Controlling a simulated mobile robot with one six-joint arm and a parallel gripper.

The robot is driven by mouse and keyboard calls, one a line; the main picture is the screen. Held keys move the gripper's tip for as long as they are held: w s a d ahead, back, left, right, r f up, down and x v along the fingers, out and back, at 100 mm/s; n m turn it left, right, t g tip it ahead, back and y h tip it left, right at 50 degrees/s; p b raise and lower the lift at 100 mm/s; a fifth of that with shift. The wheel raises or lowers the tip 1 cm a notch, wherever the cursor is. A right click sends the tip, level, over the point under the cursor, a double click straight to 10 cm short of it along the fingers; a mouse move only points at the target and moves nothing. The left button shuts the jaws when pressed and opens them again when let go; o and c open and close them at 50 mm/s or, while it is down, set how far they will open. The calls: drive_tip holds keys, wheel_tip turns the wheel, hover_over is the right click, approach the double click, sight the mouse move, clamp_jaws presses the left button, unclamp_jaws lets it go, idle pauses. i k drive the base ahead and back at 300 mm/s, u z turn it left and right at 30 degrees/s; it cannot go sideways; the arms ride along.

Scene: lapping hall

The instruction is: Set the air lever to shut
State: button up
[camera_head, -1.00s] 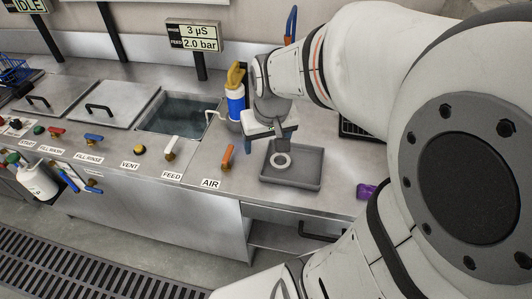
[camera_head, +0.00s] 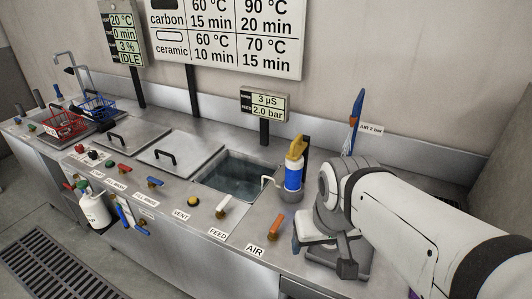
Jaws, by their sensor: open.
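The orange lever (camera_head: 278,227) stands at the front of the steel bench, just behind the AIR label (camera_head: 255,250). Its handle slants up and to the right, toward the back of the bench. My gripper (camera_head: 346,262) is to the right of the lever, apart from it, low over the grey tray (camera_head: 363,268). The gripper is open; the gap between its fingers is hard to see from here. My arm hides much of the tray.
A white FEED lever (camera_head: 225,206) and a yellow VENT knob (camera_head: 193,201) are left of the orange lever. An open water basin (camera_head: 236,177) is farther left. A display (camera_head: 265,103) shows 2.0 bar.

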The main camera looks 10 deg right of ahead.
sight(273, 231)
drive_tip(key=z, duration=1.4)
drive_tip(key=k, duration=0.95)
drive_tip(key=u, duration=1.3)
drive_tip(key=i, duration=1)
drive_tip(key=u, duration=0.1)
